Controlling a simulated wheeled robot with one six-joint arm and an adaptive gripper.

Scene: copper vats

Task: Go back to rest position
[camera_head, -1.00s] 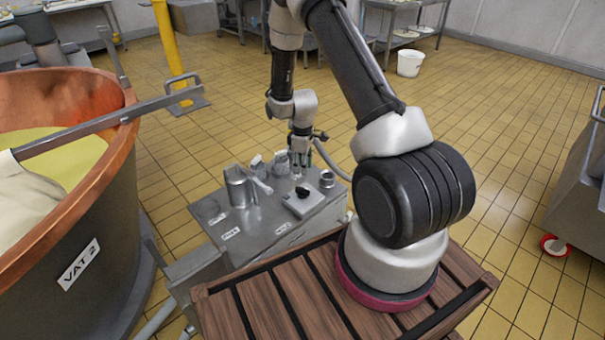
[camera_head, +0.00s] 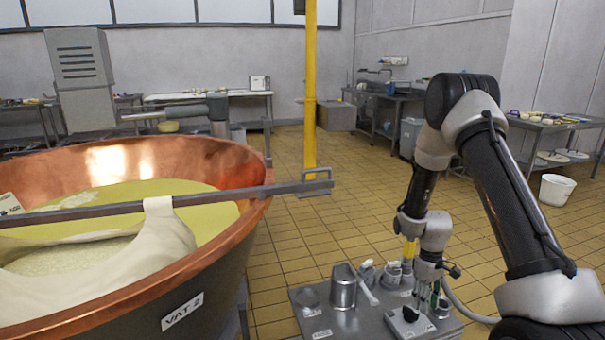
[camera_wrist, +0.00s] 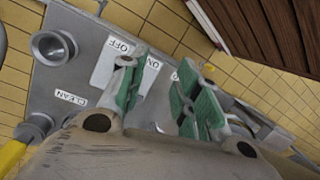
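My gripper (camera_head: 427,298) hangs from the arm, pointing down above the small grey tool table (camera_head: 368,328). In the wrist view, the two green-padded fingers of my gripper (camera_wrist: 157,92) stand apart with nothing between them. Beyond the fingers lies a white plate (camera_wrist: 118,62) marked ON and OFF. In the head view that plate with a black knob (camera_head: 410,315) sits just below and left of the fingertips.
A metal jug (camera_head: 343,286) and several small metal containers stand on the tool table. The copper vat (camera_head: 235,165) with yellow liquid and a draped cloth fills the left. A yellow post (camera_head: 310,90) rises behind. Tiled floor is free beyond the table.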

